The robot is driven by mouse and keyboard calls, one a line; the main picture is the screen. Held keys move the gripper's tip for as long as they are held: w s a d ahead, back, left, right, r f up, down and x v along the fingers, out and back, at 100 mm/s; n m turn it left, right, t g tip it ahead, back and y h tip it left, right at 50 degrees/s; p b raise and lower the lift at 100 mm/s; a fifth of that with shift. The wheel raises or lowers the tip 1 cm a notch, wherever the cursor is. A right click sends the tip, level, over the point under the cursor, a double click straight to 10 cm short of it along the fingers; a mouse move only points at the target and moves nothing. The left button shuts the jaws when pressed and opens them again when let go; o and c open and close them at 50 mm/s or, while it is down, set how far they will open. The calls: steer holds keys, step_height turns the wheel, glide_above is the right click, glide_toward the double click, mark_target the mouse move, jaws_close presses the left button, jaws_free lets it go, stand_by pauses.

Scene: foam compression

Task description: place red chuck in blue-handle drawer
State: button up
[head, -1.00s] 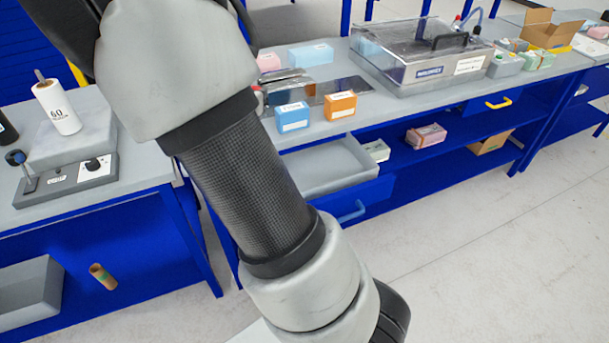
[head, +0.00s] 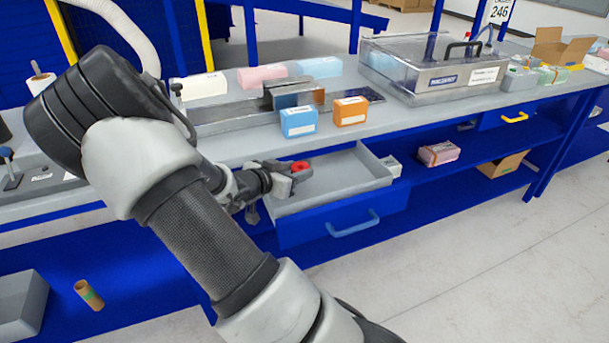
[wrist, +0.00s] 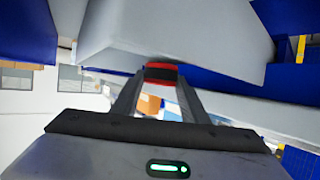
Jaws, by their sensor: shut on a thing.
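The red chuck (head: 300,166) is at the tip of my gripper (head: 292,172), which is shut on it. In the wrist view the red chuck (wrist: 161,73) shows with a dark band, between the two fingers. The blue-handle drawer (head: 335,190) is pulled out below the bench top, with a grey inside and a blue front. Its blue handle (head: 354,223) is on the front face. My gripper is at the drawer's left end, around or above its left wall; the exact height is hard to tell. The visible drawer floor looks empty.
A blue box (head: 298,121) and an orange box (head: 350,111) stand on the bench above the drawer. A yellow-handled drawer (head: 514,117) is shut at the right. A pink box (head: 438,153) lies on the lower shelf.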

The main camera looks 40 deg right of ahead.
mark_target(305, 168)
steer(key=shift+d+f, duration=0.15)
steer(key=shift+f, duration=0.3)
steer(key=d, duration=0.1)
steer(key=w+d+b, duration=0.1)
steer(key=d, duration=0.1)
steer(key=shift+w+d, duration=0.2)
steer(key=shift+d, duration=0.1)
steer(key=shift+f+b, duration=0.6)
steer(key=shift+r, duration=0.1)
steer(key=shift+a+f, duration=0.1)
steer(key=shift+f, duration=0.5)
steer(key=o, duration=1.1)
